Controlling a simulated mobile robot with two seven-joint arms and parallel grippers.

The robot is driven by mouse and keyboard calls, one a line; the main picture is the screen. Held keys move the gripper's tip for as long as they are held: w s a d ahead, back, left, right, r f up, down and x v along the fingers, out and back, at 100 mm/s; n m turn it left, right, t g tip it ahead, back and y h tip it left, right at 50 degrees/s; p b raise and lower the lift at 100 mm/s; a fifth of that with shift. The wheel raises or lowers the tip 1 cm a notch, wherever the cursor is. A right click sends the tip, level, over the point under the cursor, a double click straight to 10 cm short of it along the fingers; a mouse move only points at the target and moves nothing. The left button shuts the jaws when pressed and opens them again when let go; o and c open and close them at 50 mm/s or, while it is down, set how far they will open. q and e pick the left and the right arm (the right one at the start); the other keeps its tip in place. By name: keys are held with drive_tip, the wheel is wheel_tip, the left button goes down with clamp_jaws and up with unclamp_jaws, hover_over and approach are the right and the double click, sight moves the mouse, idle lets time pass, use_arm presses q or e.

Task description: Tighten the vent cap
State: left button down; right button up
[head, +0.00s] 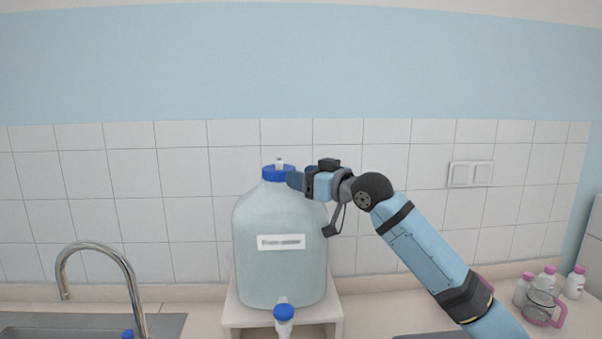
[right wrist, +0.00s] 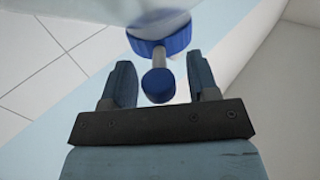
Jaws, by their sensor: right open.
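A large clear carboy (head: 281,215) with a white label stands upright on a white stand. Its ribbed blue lid (head: 278,173) carries a small pale upright piece (head: 280,163). In the right wrist view the lid (right wrist: 160,38) appears upside down, with a grey stem ending in a small round blue cap (right wrist: 158,86), which I take as the vent cap. My right gripper (head: 293,180) is open, its fingers pointing left at the lid's right edge. In the right wrist view the fingers (right wrist: 161,83) show either side of the blue cap, apart from it. I cannot tell the depth. My left gripper is out of view.
A blue-topped tap (head: 284,313) sticks out at the carboy's front, over the white stand (head: 240,313). A curved steel faucet (head: 104,250) and sink are at left. Several pink-capped bottles (head: 545,279) and a glass jug (head: 541,307) stand at right. A tiled wall is behind.

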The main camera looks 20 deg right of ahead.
drive_tip(key=shift+w+a, duration=0.3)
drive_tip(key=shift+w, duration=0.2)
clamp_jaws()
